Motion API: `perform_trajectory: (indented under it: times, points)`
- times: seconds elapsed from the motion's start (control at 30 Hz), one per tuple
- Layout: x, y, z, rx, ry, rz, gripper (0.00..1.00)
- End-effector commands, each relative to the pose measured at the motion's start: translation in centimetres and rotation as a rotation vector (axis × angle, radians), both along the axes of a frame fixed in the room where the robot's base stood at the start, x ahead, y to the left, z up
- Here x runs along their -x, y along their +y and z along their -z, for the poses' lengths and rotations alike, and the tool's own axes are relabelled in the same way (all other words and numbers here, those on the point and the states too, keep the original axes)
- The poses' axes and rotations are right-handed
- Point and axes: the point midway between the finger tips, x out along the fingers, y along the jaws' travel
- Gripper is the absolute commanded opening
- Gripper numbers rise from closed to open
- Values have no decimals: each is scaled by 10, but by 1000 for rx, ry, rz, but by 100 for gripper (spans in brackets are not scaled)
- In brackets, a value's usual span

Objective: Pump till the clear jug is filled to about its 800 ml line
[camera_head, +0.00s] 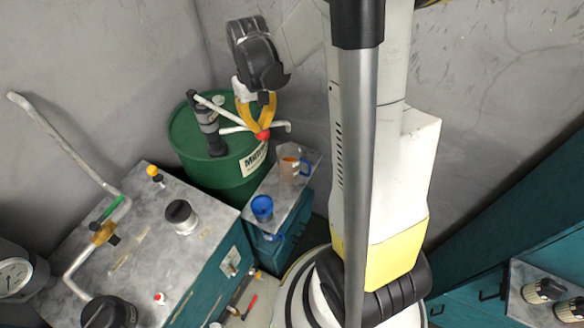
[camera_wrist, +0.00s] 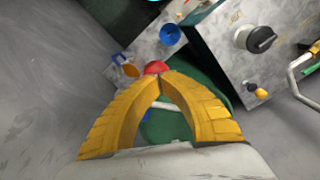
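My gripper (camera_head: 262,128) points down over the green drum, its yellow fingertips together at the red knob of the pump lever (camera_head: 230,113). In the wrist view the tips (camera_wrist: 160,76) meet, and the red knob (camera_wrist: 155,68) shows just beyond them, wider than any gap between them. The dark hand pump (camera_head: 208,128) stands on the green drum (camera_head: 185,150), its pale spout (camera_head: 280,126) reaching right, above the clear jug. The clear jug (camera_head: 294,168), with a blue handle, stands on a grey-topped stand and shows orange inside. Its lines and exact level are too small to read.
A blue cup (camera_head: 262,207) stands in front of the jug on the same narrow stand (camera_head: 283,205). A teal cabinet with a grey top (camera_head: 150,255) fills the left, carrying pipes, a black-capped filler (camera_head: 181,216) and a yellow-knobbed lever (camera_head: 154,173). Walls close in behind the drum.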

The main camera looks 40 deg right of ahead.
Motion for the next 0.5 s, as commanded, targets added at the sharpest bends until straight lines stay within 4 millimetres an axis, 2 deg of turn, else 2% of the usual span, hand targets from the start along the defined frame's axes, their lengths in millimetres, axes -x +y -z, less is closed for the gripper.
perform_trajectory:
  times: [0.23,0.5]
  points:
    - [0,0,1,0,1,0,0]
    - [0,0,12,0,1,0,0]
